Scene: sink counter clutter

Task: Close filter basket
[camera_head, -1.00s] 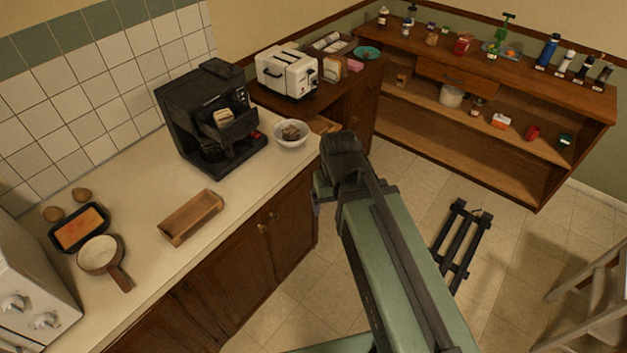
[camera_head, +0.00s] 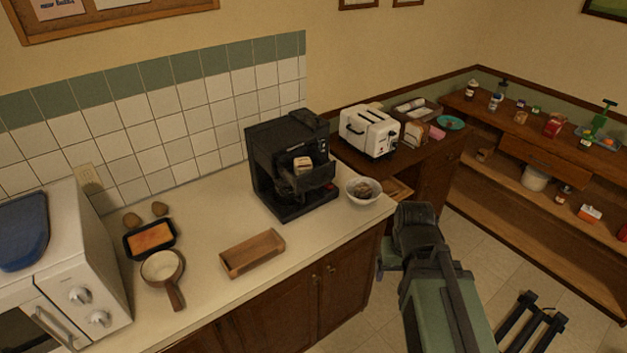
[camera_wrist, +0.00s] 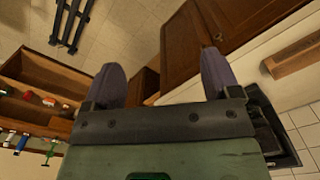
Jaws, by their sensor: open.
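The black coffee machine (camera_head: 272,160) stands on the counter against the tiled wall. Its filter basket (camera_head: 307,180) juts out from the front, swung open, with a light brown and white item (camera_head: 303,163) in it. In the wrist view the dark machine (camera_wrist: 265,125) shows partly at the right, behind my gripper. My gripper (camera_wrist: 165,85) has its two purplish fingers spread wide with nothing between them. In the head view my arm is in front of the counter edge, right of and below the machine, apart from it; the fingers are mostly hidden there.
A white bowl (camera_head: 363,191) with dark contents sits close right of the machine. A wooden tray (camera_head: 252,254), a pan (camera_head: 162,268) and a black baking dish (camera_head: 150,239) lie to the left. A white toaster (camera_head: 369,132) stands behind right.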

